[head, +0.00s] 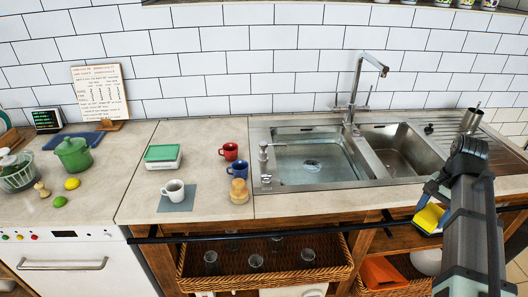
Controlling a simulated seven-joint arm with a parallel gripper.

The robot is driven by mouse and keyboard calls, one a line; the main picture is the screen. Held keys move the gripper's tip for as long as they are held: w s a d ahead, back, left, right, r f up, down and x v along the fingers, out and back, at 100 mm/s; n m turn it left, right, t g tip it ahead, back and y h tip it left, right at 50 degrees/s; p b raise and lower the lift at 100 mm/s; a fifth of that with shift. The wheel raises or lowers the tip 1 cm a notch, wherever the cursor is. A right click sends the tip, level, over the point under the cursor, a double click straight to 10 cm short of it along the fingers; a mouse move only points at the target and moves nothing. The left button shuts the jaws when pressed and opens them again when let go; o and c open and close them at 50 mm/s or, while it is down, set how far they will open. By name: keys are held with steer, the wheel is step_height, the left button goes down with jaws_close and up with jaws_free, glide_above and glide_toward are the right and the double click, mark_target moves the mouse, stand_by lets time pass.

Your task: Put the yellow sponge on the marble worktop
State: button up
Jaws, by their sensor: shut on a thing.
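The yellow sponge (429,218) is held in my gripper (432,204) at the right, in front of the worktop's front edge below the sink. The gripper is shut on it, and my arm partly hides both. The marble worktop (140,200) is pale beige stone, running from the left to the sink. The sponge is apart from it, out to the right. A green-topped box like a kitchen scale (163,156), a white mug (174,190) on a grey mat (188,204), a red mug (229,151) and a blue mug (238,169) stand on the worktop.
A steel double sink (310,125) with a tall tap (352,90) lies right of the mugs. A dark rail (300,231) runs along the front edge above a wicker basket (190,272) with glasses. Left stand a green pot (73,154), lemon and lime. Worktop near the front centre is clear.

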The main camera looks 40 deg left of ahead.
steer(key=s+a+r+m, duration=0.1)
steer(key=a+m, duration=0.1)
steer(key=a, duration=1.4)
steer(key=a+r+m, duration=0.2)
steer(key=a, duration=1.5)
steer(key=s+a+m, duration=0.1)
steer(key=s+a, duration=1.2)
steer(key=a, duration=0.4)
steer(key=s+a+m, duration=0.1)
steer(key=s+a, duration=1.1)
steer(key=a, duration=0.5)
steer(key=shift+y, duration=0.3)
step_height(320, 180, down, 9)
steer(key=shift+d, duration=0.15)
steer(key=shift+f, duration=0.15)
steer(key=o, duration=1)
